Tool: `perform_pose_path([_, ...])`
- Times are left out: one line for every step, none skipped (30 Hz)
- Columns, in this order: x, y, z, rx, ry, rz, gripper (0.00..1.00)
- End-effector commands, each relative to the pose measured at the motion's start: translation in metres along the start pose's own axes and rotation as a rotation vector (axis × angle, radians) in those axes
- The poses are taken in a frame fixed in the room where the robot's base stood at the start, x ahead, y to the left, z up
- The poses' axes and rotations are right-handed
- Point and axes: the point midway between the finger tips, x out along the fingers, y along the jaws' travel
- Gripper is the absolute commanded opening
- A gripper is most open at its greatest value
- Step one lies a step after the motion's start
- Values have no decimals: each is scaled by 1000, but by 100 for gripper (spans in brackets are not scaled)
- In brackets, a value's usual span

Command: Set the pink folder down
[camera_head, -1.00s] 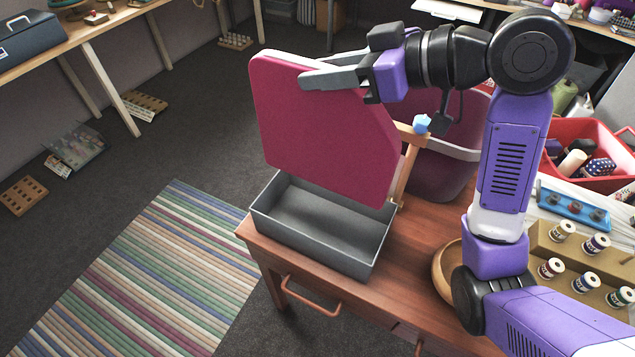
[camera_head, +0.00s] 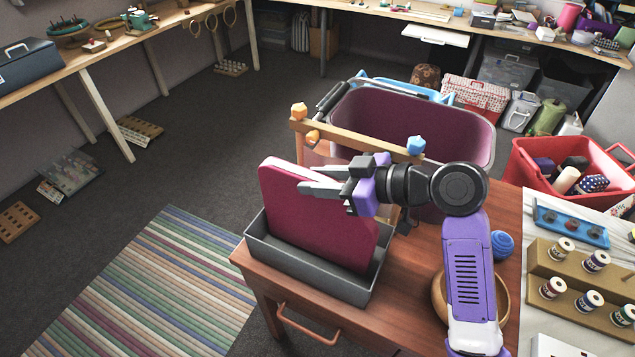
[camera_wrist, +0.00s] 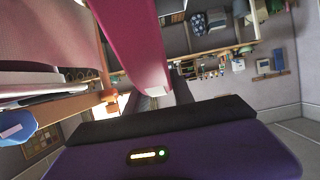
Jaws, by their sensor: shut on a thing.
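The pink folder (camera_head: 312,222) is a flat magenta slab with rounded corners. In the head view it stands nearly upright with its lower part inside the open grey metal bin (camera_head: 300,277) on the wooden table. My gripper (camera_head: 322,188) is shut on the folder's upper right edge. In the wrist view the folder (camera_wrist: 130,40) runs up from between the fingers. The folder's bottom edge is hidden behind the bin's front wall, so I cannot tell whether it touches the floor of the bin.
A wooden rack (camera_head: 350,138) with orange and blue knobs stands just behind the bin. A large maroon tub (camera_head: 455,130) is behind my arm. A wooden bowl (camera_head: 502,298), a blue yarn ball (camera_head: 502,243) and spool racks (camera_head: 570,270) lie to the right.

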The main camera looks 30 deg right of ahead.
Motion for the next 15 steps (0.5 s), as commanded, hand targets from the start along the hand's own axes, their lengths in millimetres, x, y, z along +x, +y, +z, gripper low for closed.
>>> perform_pose_path([2, 0, 4, 3, 0, 0, 0])
perform_pose_path([2, 0, 6, 2, 0, 0, 0])
perform_pose_path([3, 0, 7, 0, 1, 0, 0])
perform_pose_path([3, 0, 7, -1, 1, 0, 0])
perform_pose_path([3, 0, 7, -1, 1, 0, 0])
perform_pose_path([3, 0, 7, -2, 1, 0, 0])
perform_pose_path([3, 0, 7, -2, 1, 0, 0])
perform_pose_path([3, 0, 7, -2, 1, 0, 0])
perform_pose_path([3, 0, 7, -2, 1, 0, 0])
perform_pose_path([3, 0, 7, -2, 1, 0, 0])
perform_pose_path([3, 0, 7, -1, 1, 0, 0])
perform_pose_path([4, 0, 8, -1, 1, 0, 0])
perform_pose_path([4, 0, 9, -1, 1, 0, 0])
perform_pose_path([4, 0, 10, -1, 1, 0, 0])
perform_pose_path([5, 0, 11, -1, 0, -1, 31])
